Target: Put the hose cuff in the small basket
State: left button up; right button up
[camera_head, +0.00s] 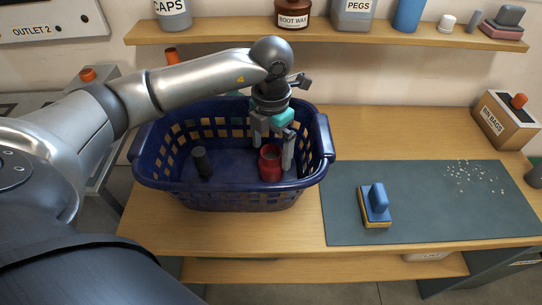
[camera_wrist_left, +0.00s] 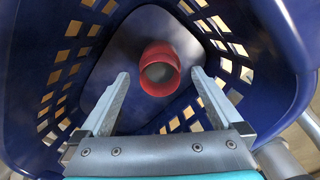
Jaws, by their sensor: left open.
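A red hollow cylinder (camera_head: 270,163), which looks like the hose cuff, stands inside the dark blue basket (camera_head: 240,197) on the wooden bench. In the left wrist view the red cuff (camera_wrist_left: 160,70) shows its round open end, with the basket wall (camera_wrist_left: 265,30) around it. My left gripper (camera_head: 273,153) points down into the basket, over the cuff. Its jaws are open, and the cuff appears between and beyond the fingertips (camera_wrist_left: 160,76); no grip on it shows. A dark cylinder (camera_head: 202,163) stands in the left part of the basket. My right gripper is not in view.
A grey-green mat (camera_head: 430,210) lies right of the basket, bearing a blue brush-like block (camera_head: 376,205) and scattered pale bits (camera_head: 472,178). A bin bags box (camera_head: 505,120) stands at the back right. A shelf (camera_head: 420,38) with containers runs above the bench.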

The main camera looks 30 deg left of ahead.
pick_arm(q)
notch_tip(320, 180, up, 8)
jog(key=shift+p, duration=0.3)
